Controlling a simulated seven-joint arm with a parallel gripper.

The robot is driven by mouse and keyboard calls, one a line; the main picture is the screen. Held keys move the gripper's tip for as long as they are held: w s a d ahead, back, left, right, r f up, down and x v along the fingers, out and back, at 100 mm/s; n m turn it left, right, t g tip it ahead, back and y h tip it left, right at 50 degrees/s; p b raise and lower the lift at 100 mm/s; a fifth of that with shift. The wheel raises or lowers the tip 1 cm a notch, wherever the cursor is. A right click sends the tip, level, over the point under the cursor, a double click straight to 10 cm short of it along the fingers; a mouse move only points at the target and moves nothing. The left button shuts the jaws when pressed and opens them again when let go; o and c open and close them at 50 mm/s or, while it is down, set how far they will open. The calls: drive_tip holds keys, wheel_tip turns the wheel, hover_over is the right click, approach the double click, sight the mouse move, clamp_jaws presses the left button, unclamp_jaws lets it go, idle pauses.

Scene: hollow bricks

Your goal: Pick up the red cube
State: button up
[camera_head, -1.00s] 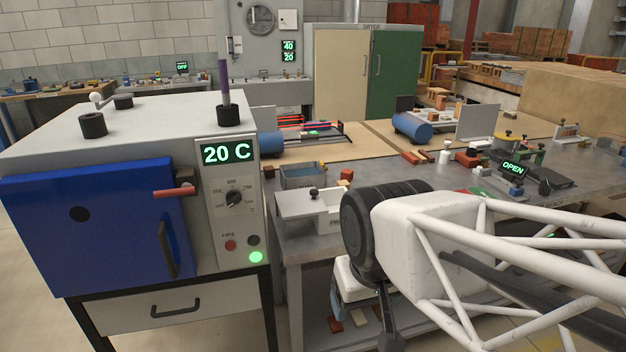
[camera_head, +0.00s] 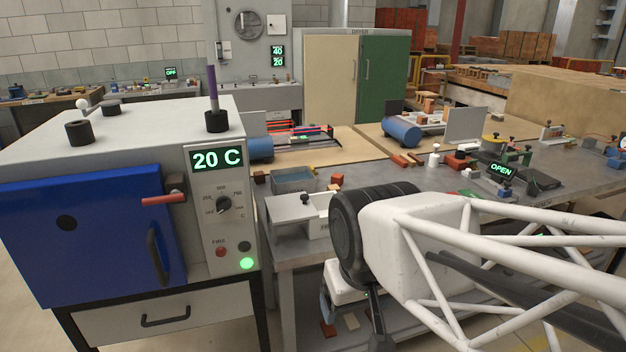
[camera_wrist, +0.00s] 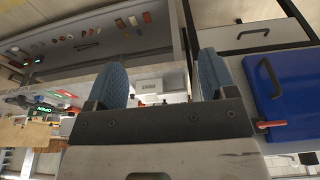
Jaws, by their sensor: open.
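In the head view a small red-brown cube (camera_head: 337,179) sits on the grey workbench (camera_head: 385,180), right of a grey-blue tray. I cannot tell for sure which one is the red cube, and neither shows clearly in the wrist view. My gripper (camera_wrist: 160,60) is open in the wrist view, with two blue padded fingers well apart and nothing held between them. In the head view my wrist is low in front of the bench, apart from both cubes, and the fingers are mostly hidden.
A kiln (camera_head: 120,145) with a blue door and a protruding red handle stands left. A white box (camera_head: 291,209) with a black knob sits at the bench's front edge. The tray (camera_head: 293,180) is behind it. Blue cylinders and several small tools crowd the bench farther back.

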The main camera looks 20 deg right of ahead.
drive_tip(key=w+d+r+m, duration=0.1)
drive_tip(key=w+d+r, duration=0.15)
drive_tip(key=w, duration=0.85)
drive_tip(key=w+d+r+m, duration=0.15)
drive_tip(key=w+r, duration=0.25)
drive_tip(key=w, duration=0.8)
drive_tip(key=w+d+r+m, duration=0.1)
drive_tip(key=w+d+r, duration=0.25)
drive_tip(key=w, duration=0.75)
drive_tip(key=m+g, duration=0.2)
drive_tip(key=m, duration=0.3)
hover_over(338, 176)
drive_tip(key=shift+h, duration=0.4)
drive_tip(key=f, duration=2.5)
drive_tip(key=shift+s+a+f, duration=0.3)
drive_tip(key=shift+a, duration=0.1)
drive_tip(key=shift+w+d+f, duration=0.25)
drive_tip(key=shift+f, duration=0.1)
drive_tip(key=shift+w+f, duration=0.1)
drive_tip(key=shift+f, duration=1.2)
